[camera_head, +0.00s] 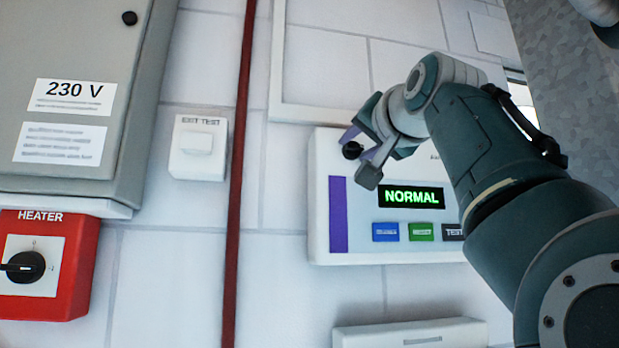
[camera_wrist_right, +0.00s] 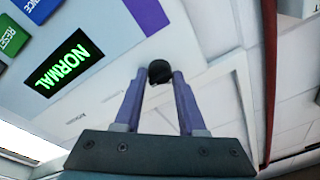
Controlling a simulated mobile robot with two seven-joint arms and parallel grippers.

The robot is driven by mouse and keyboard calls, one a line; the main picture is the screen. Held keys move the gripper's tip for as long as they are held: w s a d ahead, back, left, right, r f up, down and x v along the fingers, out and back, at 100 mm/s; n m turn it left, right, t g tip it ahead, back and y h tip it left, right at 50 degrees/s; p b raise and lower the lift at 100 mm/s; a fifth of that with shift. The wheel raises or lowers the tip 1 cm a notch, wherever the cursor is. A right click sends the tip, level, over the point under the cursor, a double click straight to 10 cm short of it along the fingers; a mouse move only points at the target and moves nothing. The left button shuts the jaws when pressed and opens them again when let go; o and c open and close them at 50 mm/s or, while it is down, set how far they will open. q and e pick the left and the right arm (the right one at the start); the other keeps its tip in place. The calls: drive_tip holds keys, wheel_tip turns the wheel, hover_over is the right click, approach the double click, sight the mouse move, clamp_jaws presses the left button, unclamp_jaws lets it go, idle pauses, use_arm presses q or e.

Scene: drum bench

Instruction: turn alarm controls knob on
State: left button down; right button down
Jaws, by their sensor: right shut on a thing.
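The alarm control panel (camera_head: 360,225) is a white box on the wall with a purple strip at its left. Its green display (camera_head: 411,196) reads NORMAL; it also shows in the right wrist view (camera_wrist_right: 69,62). A small black knob (camera_head: 352,150) sits at the panel's upper left. In the right wrist view the knob (camera_wrist_right: 160,71) lies between the tips of my right gripper (camera_wrist_right: 164,80), which is shut on it. In the head view the right gripper (camera_head: 364,156) reaches the knob from the right. My left gripper is not in view.
Blue (camera_head: 385,232) and green (camera_head: 421,232) buttons and a dark TEST button (camera_head: 453,232) line the panel below the display. A red pipe (camera_head: 237,180), an EXIT TEST box (camera_head: 198,148), a 230 V cabinet (camera_head: 75,150) and a red HEATER switch (camera_head: 78,270) are to the left.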

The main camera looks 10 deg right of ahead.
drive_tip(key=shift+f, duration=0.1)
idle(0.3)
drive_tip(key=c, duration=0.5)
unclamp_jaws()
